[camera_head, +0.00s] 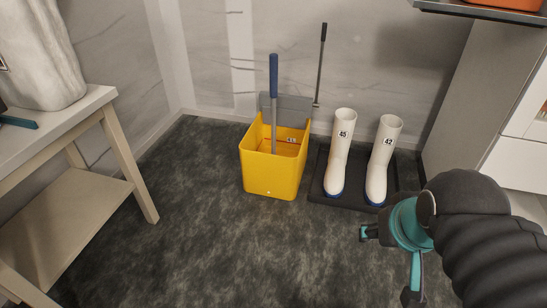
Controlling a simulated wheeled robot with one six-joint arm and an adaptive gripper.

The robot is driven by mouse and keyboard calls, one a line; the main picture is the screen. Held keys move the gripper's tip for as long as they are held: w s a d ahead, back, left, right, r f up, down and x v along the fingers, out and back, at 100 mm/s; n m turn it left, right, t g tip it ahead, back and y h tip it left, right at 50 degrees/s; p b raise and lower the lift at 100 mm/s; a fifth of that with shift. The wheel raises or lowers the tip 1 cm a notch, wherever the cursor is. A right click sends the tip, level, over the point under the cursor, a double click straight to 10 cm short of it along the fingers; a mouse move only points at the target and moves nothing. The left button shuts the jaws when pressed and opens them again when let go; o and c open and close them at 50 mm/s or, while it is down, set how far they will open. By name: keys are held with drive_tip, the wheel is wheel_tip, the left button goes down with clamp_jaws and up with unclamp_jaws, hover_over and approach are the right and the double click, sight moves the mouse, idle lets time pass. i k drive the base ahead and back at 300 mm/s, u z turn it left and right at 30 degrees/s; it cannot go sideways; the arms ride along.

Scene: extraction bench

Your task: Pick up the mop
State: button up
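The mop (274,100) stands nearly upright in a yellow bucket (270,180), with a blue grip at the top and a grey pole below. Its lower end is hidden inside the bucket. My gripper (388,265) is at the lower right, in front of the boots and well apart from the mop. Its two teal and dark fingers are spread, with nothing seen between them.
Floor in front is clear.

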sight(274, 57)
drive_tip(key=z, duration=0.4)
drive_tip(key=i, duration=1.6)
drive_tip(key=u, duration=2.9)
